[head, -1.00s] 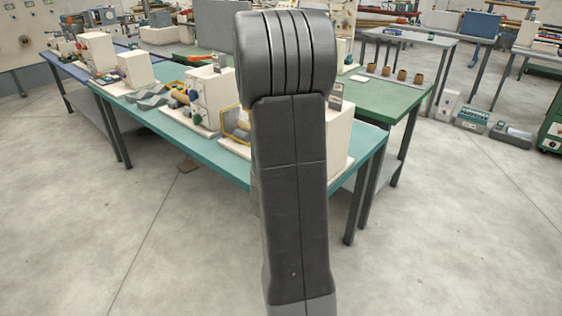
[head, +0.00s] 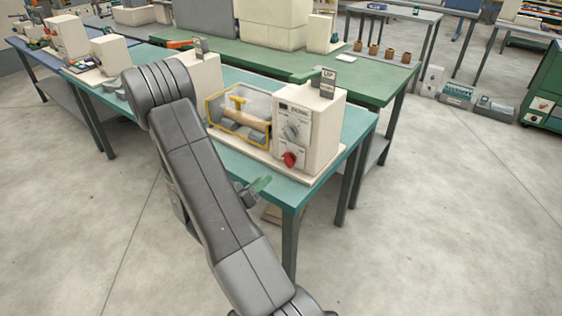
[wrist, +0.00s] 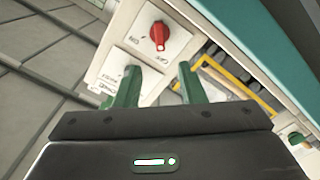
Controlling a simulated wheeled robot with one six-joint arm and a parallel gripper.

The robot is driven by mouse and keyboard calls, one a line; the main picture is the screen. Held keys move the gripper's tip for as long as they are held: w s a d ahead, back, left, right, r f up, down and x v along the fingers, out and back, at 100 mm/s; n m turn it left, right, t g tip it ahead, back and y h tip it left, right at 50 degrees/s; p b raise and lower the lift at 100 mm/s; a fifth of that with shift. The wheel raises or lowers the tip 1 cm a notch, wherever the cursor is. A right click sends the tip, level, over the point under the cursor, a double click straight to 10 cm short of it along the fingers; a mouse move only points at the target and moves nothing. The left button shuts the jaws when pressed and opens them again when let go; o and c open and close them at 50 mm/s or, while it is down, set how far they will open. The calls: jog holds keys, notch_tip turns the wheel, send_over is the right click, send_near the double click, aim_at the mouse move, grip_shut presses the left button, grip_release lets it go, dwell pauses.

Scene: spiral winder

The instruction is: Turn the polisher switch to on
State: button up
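A cream control box (head: 322,130) with a grey dial (head: 291,130) and a red switch knob (head: 289,159) stands at the near right corner of the teal table. The red knob (wrist: 160,35) also shows in the wrist view on a white plate with small markings, too blurred to read surely. I cannot tell its setting for certain. My gripper (wrist: 160,68) has two green fingers, apart with nothing between them, pointing towards the panel just below the knob in that view. In the head view my gripper (head: 260,187) is in front of the table edge, left of and below the knob.
A yellow-framed clear guard (head: 240,118) over a tan workpiece is left of the box. The teal table (head: 355,135) has its edge close to my gripper. A green table (head: 375,80) stands behind. The floor at right is open.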

aim_at(285, 161)
jog(key=p+x, duration=0.2)
jog(key=x, duration=0.9)
jog(key=shift+w+d, duration=0.2)
jog(key=shift+w, duration=0.1)
grip_shut()
